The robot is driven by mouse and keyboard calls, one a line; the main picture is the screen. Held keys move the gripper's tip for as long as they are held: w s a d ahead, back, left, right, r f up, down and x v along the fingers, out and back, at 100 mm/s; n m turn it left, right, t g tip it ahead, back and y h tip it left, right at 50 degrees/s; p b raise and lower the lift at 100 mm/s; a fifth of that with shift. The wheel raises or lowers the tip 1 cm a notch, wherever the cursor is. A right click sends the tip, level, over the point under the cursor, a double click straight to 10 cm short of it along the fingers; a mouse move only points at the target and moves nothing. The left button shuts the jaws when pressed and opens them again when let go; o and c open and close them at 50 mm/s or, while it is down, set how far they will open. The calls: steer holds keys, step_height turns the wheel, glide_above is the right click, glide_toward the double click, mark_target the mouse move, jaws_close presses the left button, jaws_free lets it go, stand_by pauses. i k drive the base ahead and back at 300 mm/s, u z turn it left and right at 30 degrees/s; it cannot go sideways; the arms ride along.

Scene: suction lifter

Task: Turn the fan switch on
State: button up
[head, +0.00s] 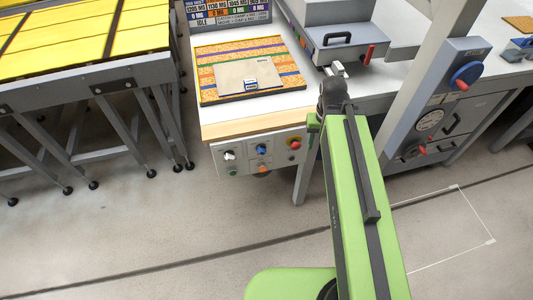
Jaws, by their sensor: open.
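A grey control panel (261,154) hangs on the front of the workbench, below its wooden edge. Small green and orange buttons sit below. I cannot read which switch is the fan's. My green arm reaches up from the bottom. My gripper (335,69) is open and empty at its far end, over the bench top, behind and to the right of the panel, touching no switch.
A striped cork board (208,88) with a beige plate (247,76) lies on the bench (290,107). A grey machine with a red handle (368,54) stands close beyond my gripper. A yellow-topped roller table (85,41) is at left. Floor before the panel is clear.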

mark_target(261, 148)
steer(key=z, duration=0.7)
steer(key=k, duration=2.4)
steer(key=u, duration=0.6)
steer(key=i, duration=1)
